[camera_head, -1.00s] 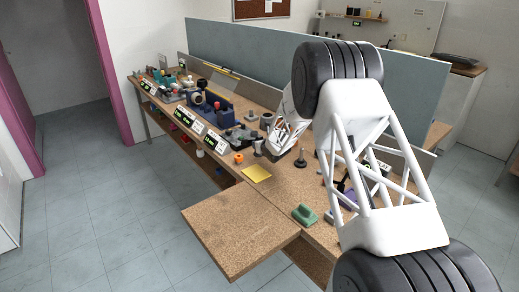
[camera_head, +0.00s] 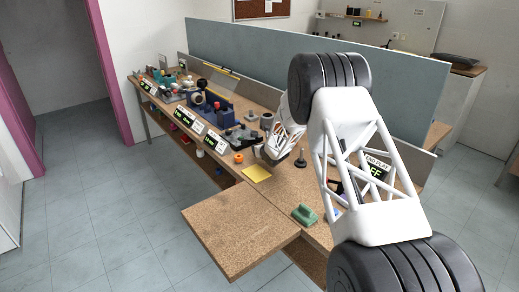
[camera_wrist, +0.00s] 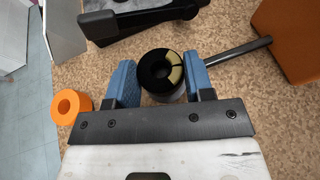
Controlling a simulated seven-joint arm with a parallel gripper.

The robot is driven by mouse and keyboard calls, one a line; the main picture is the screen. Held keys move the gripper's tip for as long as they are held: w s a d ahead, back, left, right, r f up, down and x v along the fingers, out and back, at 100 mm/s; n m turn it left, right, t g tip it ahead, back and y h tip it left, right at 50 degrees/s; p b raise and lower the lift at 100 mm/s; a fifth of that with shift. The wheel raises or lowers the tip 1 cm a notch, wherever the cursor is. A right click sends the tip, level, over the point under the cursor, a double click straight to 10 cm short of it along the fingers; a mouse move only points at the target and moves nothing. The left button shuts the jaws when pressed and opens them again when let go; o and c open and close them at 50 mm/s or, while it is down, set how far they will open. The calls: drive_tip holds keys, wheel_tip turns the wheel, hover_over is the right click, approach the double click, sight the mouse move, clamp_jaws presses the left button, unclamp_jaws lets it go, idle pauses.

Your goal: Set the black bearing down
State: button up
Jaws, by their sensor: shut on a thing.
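The black bearing (camera_wrist: 152,68) is a thick black ring with a pale tan patch showing at its right side. It sits between the two blue finger pads of my gripper (camera_wrist: 160,82), which is shut on it. In the wrist view the bearing is over the speckled brown bench top (camera_wrist: 215,100); I cannot tell whether its underside touches the bench. In the head view my gripper (camera_head: 266,154) is low over the bench, right of an orange ring, and the bearing cannot be made out there.
The orange ring (camera_wrist: 66,105) lies close left of my gripper. A black tool (camera_wrist: 130,18) is beyond the bearing, and a dark rod (camera_wrist: 238,50) and orange block (camera_wrist: 290,40) are to the right. A yellow sheet (camera_head: 257,173) and green object (camera_head: 305,213) lie on the bench nearer the camera.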

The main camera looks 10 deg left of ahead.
drive_tip(key=shift+f, duration=0.1)
idle(0.3)
drive_tip(key=o, duration=1)
drive_tip(key=shift+c, duration=0.2)
drive_tip(key=shift+v, duration=3.85)
